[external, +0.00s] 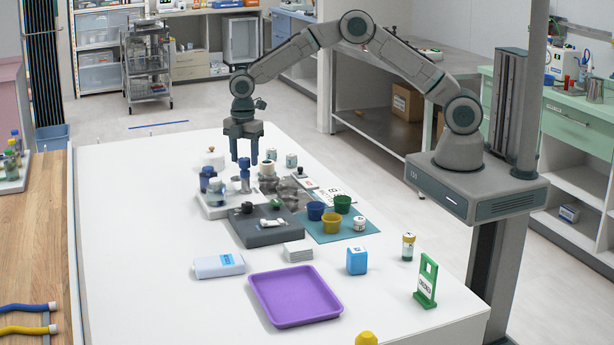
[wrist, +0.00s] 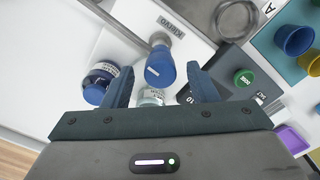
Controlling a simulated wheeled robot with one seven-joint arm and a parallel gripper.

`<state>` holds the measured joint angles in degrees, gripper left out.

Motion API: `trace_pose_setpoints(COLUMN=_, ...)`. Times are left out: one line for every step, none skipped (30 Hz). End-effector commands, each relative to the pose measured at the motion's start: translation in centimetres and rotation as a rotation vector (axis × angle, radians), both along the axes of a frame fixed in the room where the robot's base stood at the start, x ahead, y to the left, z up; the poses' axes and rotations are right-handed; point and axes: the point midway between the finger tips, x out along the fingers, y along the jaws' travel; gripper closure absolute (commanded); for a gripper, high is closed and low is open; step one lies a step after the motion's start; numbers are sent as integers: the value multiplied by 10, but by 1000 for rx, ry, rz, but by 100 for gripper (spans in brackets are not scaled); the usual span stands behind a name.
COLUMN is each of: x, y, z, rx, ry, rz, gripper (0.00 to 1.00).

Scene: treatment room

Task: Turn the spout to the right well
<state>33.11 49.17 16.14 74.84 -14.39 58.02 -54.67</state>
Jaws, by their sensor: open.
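No spout or well is clear to me in either view. A dark grey block (external: 262,235) sits mid-table with a small white piece (external: 272,222) and a dark knob (external: 247,207) on top; I cannot tell whether the white piece is the spout. My gripper (external: 244,160) is open and points down, behind the block in the external view. A blue-topped piece (external: 245,173) stands just below the fingers. In the wrist view its blue top (wrist: 160,67) shows between the open fingers (wrist: 160,84); contact is not visible. The block (wrist: 238,62) is to the right there, with a green cap labelled DOSE (wrist: 244,77).
A purple tray (external: 295,296) lies in front. The table's left side is clear.

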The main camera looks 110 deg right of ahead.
Motion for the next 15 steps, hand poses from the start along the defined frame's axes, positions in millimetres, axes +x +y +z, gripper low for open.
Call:
trace_pose_setpoints(x=0, y=0, z=-2, rx=0, ry=0, rz=0, gripper=47)
trace_pose_setpoints(x=0, y=0, z=-4, rx=-1, ry=-1, rz=0, gripper=47)
trace_pose_setpoints(x=0, y=0, z=-5, rx=0, ry=-1, rz=0, gripper=47)
trace_pose_setpoints(x=0, y=0, z=-5, rx=0, ry=-1, rz=0, gripper=47)
trace_pose_setpoints(x=0, y=0, z=-6, rx=0, ry=-1, rz=0, gripper=47)
trace_pose_setpoints(x=0, y=0, z=-6, rx=0, ry=-1, rz=0, gripper=47)
trace_pose_setpoints(x=0, y=0, z=-6, rx=0, ry=-1, rz=0, gripper=47)
trace_pose_setpoints(x=0, y=0, z=-6, rx=0, ry=-1, rz=0, gripper=47)
trace_pose_setpoints(x=0, y=0, z=-6, rx=0, ry=-1, rz=0, gripper=47)
trace_pose_setpoints(x=0, y=0, z=-6, rx=0, ry=-1, rz=-1, gripper=47)
trace_pose_setpoints(x=0, y=0, z=-6, rx=0, ry=-1, rz=-1, gripper=47)
trace_pose_setpoints(x=0, y=0, z=-6, rx=0, ry=-1, rz=-1, gripper=58)
trace_pose_setpoints(x=0, y=0, z=-6, rx=0, ry=-1, rz=-1, gripper=66)
trace_pose_setpoints(x=0, y=0, z=-6, rx=0, ry=-1, rz=-1, gripper=75)
trace_pose_setpoints(x=0, y=0, z=-6, rx=0, ry=-1, rz=-1, gripper=86)
